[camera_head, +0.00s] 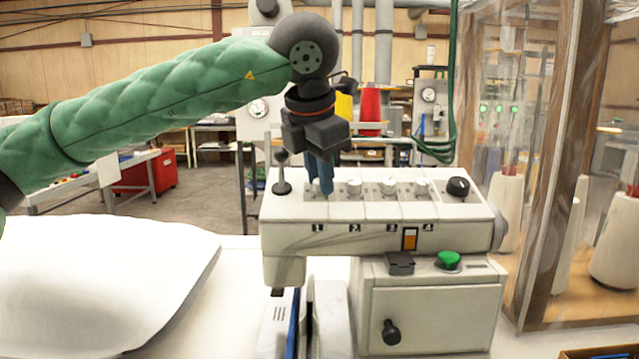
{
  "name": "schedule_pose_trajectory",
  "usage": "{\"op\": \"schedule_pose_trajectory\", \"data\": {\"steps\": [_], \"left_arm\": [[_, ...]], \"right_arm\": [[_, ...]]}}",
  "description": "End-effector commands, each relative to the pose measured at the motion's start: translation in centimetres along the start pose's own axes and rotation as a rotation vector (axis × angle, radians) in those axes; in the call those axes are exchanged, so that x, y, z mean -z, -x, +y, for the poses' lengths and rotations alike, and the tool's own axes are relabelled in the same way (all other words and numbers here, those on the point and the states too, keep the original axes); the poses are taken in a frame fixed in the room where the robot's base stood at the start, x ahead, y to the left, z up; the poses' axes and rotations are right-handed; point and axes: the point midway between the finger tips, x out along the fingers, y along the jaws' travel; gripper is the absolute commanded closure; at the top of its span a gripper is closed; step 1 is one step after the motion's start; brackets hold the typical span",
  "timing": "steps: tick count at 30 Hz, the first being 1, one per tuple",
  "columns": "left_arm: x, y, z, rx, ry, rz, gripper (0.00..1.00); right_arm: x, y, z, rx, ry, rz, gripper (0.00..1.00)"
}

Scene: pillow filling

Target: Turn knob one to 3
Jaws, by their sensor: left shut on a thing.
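The machine's white control panel (375,234) is in the middle of the head view, with a row of knobs above the printed numbers 1, 2, 3 and 4. My left gripper (320,188) points down at the panel's left end, above the number 1. Its blue fingers are shut on knob one (317,187), which they mostly hide. Knob one's pointer and setting cannot be read. Knob two (354,188), knob three (388,187) and knob four (421,187) stand free to the right. My right gripper is not in view.
A black ball-topped lever (282,175) stands just left of my left gripper. A black knob (458,187) sits at the panel's right end. A green button (448,260) is below. A white pillow (100,280) lies at the left.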

Motion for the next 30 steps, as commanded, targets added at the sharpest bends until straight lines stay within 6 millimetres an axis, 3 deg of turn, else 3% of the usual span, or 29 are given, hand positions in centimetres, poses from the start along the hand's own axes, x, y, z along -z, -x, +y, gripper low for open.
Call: {"op": "schedule_pose_trajectory", "data": {"steps": [12,30], "left_arm": [[-0.1,-0.1,-0.1,0.041,-0.394,0.012,1.00],[-0.1,0.1,-0.1,0.098,-0.961,0.033,1.00]], "right_arm": [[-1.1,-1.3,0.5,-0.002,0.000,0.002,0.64],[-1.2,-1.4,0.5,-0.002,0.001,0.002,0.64]]}}
